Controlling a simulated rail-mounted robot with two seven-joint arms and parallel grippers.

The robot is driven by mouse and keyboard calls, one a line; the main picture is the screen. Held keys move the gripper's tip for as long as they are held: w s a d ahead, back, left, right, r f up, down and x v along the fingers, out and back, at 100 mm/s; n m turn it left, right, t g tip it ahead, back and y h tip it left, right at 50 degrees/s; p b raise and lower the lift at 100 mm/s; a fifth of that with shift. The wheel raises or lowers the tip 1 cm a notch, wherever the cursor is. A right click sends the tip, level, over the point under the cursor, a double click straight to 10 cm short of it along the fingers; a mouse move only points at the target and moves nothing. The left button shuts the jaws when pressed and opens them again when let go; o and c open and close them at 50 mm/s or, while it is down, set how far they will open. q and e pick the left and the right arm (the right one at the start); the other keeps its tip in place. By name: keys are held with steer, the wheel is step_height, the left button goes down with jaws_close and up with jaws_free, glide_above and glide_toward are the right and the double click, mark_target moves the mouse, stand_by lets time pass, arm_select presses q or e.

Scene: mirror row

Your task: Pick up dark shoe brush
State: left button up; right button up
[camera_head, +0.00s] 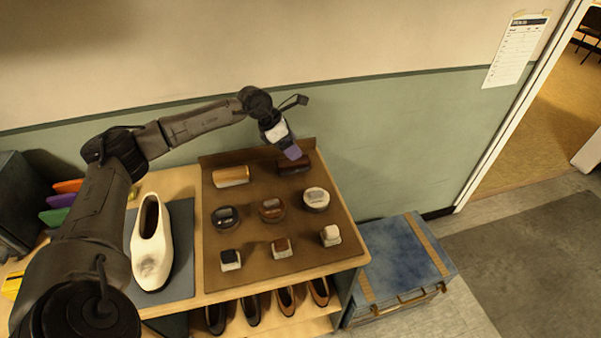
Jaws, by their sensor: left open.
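The dark shoe brush (294,166) lies at the back right of the brown tray (240,200), near its rear edge. It is dark reddish brown, and my left gripper partly covers it from this view. My left gripper (293,152) hangs over the back right of the tray, just above and behind the brush. It is open, and I see nothing held in it. I cannot tell whether the fingers touch the brush. My right gripper is not in view.
A lighter wooden brush (231,176) lies left of the dark one. Several round tins and small blocks fill the tray's front. A white shoe (151,243) stands on a grey mat to the left. A blue trunk (402,258) stands at the right. The wall is close behind.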

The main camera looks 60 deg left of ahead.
arm_select(q)
steer(key=g+y, duration=0.1)
steer(key=y, duration=0.1)
glide_toward(293, 164)
steer(key=f, duration=0.1)
steer(key=w+f, duration=0.1)
steer(key=f, duration=0.1)
steer(key=w+a+f, duration=0.1)
steer(key=shift+w+a+f, duration=0.1)
steer(key=shift+f, duration=0.1)
steer(key=shift+p+x, duration=0.4)
steer(key=shift+x, duration=2.6)
steer(key=shift+w+f, duration=0.2)
steer(key=shift+f, duration=0.05)
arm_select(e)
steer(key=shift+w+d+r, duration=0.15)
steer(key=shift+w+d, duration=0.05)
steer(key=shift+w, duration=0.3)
arm_select(q)
steer(key=shift+f, duration=0.25)
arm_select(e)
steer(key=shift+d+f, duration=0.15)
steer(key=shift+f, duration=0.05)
arm_select(q)
steer(key=c, duration=1)
steer(key=shift+c, duration=0.2)
